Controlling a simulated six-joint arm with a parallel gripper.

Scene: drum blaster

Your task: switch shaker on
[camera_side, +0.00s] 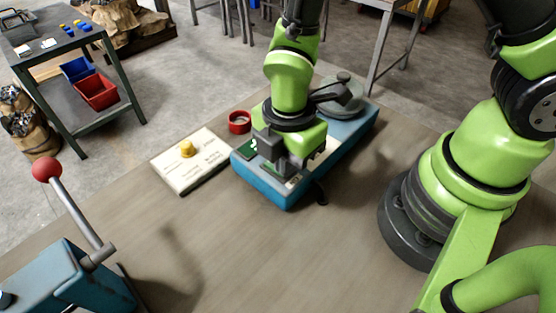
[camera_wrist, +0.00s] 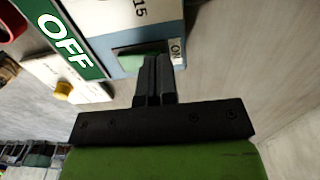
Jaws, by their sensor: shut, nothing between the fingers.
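The blue shaker box (camera_side: 266,187) stands on the table with a round grey part (camera_side: 343,97) at its far end. In the wrist view its panel shows a green OFF label (camera_wrist: 66,42), a small ON label (camera_wrist: 177,51) and a green switch piece (camera_wrist: 129,60) between them. My gripper (camera_side: 284,172) is over the near end of the box, pointing down. In the wrist view the shut, empty fingertips (camera_wrist: 153,62) are at the switch, beside the ON label, and hide part of it. I cannot tell whether they touch it.
A cream board with a yellow knob (camera_side: 187,149) lies left of the box, and a red ring (camera_side: 239,122) sits behind it. A blue device with a red-balled lever (camera_side: 47,169) stands at the front left. The table (camera_side: 240,260) in front is clear.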

